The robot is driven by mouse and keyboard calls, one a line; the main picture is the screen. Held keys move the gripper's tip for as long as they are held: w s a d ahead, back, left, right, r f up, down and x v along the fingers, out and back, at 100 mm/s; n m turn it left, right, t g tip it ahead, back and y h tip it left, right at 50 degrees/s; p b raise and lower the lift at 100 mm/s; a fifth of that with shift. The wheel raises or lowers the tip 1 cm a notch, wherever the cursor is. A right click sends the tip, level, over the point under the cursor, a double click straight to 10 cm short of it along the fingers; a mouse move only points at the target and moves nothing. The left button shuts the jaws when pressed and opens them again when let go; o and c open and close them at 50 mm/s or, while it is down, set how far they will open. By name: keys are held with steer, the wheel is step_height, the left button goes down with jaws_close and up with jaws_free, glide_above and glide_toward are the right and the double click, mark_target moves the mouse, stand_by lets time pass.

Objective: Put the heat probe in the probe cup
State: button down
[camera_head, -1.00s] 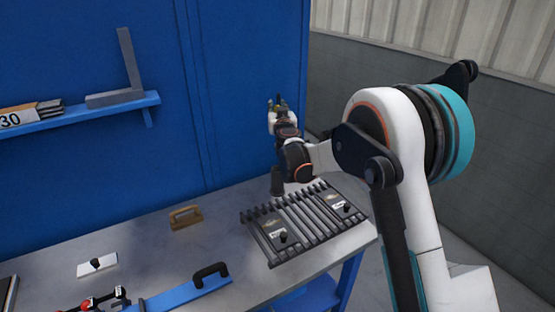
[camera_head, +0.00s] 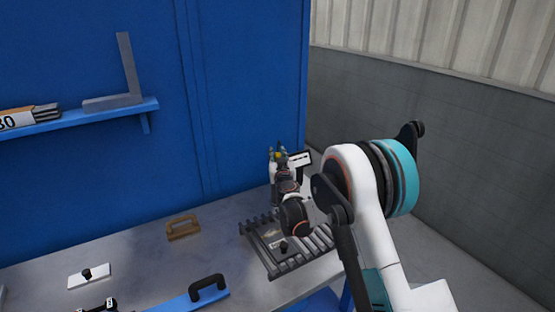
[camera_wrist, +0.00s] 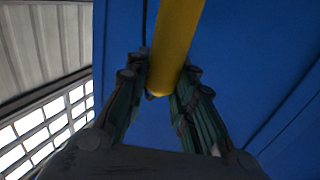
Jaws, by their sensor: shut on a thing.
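My gripper (camera_head: 278,157) is raised over the back right of the bench, in front of the blue wall. In the wrist view its two fingers (camera_wrist: 160,95) are shut on a yellow rod, which I take to be the heat probe (camera_wrist: 175,40). The rod runs up out of the picture between the fingers. In the head view only a small yellow bit of the heat probe (camera_head: 277,155) shows at the fingertips. No probe cup can be made out now; my arm covers part of the bench's back right.
A finned dark shell (camera_head: 284,265) lies below my arm. A white and black piece (camera_head: 302,160) shows beside my gripper; I cannot tell what it is. A tan handle (camera_head: 183,227), a blue bar (camera_head: 185,302) and a white plate (camera_head: 76,281) lie left.

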steer(key=c, duration=1.4)
jaws_free()
steer(key=shift+f, duration=0.2)
steer(key=shift+o, duration=0.2)
steer(key=shift+r, duration=0.1)
